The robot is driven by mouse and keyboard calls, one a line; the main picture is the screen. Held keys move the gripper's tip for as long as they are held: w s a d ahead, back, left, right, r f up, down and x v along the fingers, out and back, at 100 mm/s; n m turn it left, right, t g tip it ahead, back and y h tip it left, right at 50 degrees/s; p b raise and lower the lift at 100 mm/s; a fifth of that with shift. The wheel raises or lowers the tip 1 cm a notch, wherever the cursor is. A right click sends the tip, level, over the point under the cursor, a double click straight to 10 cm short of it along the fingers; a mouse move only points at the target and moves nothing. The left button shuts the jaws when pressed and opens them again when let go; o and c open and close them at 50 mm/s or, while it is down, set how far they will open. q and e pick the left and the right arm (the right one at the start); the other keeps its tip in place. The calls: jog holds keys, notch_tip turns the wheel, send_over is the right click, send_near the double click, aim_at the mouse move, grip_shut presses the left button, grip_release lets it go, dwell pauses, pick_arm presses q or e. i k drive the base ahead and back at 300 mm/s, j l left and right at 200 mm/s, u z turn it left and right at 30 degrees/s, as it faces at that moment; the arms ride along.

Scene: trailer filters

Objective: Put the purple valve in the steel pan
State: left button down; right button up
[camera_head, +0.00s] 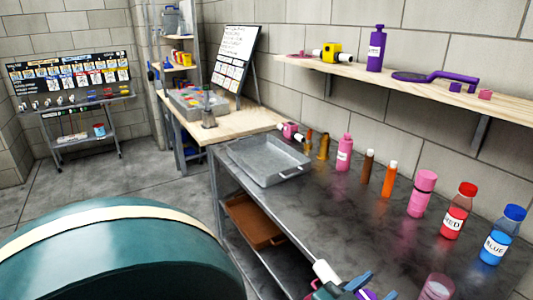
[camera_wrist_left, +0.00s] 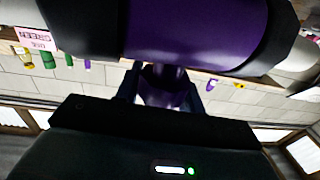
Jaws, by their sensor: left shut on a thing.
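The steel pan (camera_head: 268,182) is a shallow grey tray at the far left end of the dark metal table, and it looks empty. The purple valve (camera_wrist_left: 200,28) fills the top of the left wrist view, with a dark collar and a pale end at right. My left gripper (camera_wrist_left: 167,85) is shut on its narrow purple part. In the head view the left gripper (camera_head: 348,287) is at the bottom edge, near the table's front. The valve's white end (camera_head: 325,271) and a bit of purple show there; the rest is cut off. My right gripper is not in view.
Bottles line the table's back, including a pink bottle (camera_head: 422,194), a red one (camera_head: 458,212) and a blue one (camera_head: 503,236). A wooden shelf (camera_head: 420,92) hangs above. The tabletop between gripper and pan is clear.

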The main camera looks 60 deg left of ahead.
aim_at(255, 164)
jog(key=k+j, duration=0.1)
jog(key=j, duration=0.35)
jog(key=k+j+z, duration=0.15)
jog(key=j, duration=0.75)
jog(key=k+j+z, duration=0.15)
jog(key=j, duration=0.3)
jog(key=k+j, duration=0.2)
jog(key=j, duration=0.25)
jog(key=k+j+z, duration=0.1)
jog(key=j, duration=0.3)
jog(key=k+j+z, duration=0.1)
jog(key=j, duration=0.3)
jog(key=k+j, duration=0.25)
jog(key=j, duration=0.15)
jog(key=i+j+z, duration=0.1)
jog(key=i+j, duration=0.7)
